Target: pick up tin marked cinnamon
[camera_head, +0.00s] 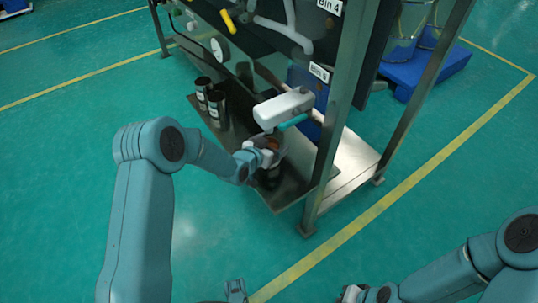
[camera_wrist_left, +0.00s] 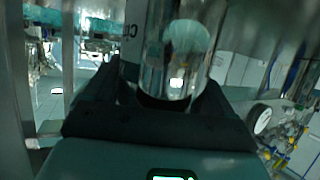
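In the left wrist view a shiny cylindrical tin (camera_wrist_left: 178,62) stands between the two fingers of the left gripper (camera_wrist_left: 160,100). Part of a pale label with dark letters shows at its left side, but the full word is hidden. The fingers flank the tin closely; whether they press on it is unclear. Two more dark tins with pale labels, one (camera_head: 203,92) and another (camera_head: 217,108), stand farther back. My right gripper (camera_head: 352,293) is partly cut off at the bottom edge.
The shelf (camera_head: 235,140) lies low in the machine's metal frame. A frame post (camera_head: 340,120) rises just right of my left gripper, and a white box-like part (camera_head: 284,108) hangs close above it. A blue pallet (camera_head: 425,70) stands back right. Green floor in front is clear.

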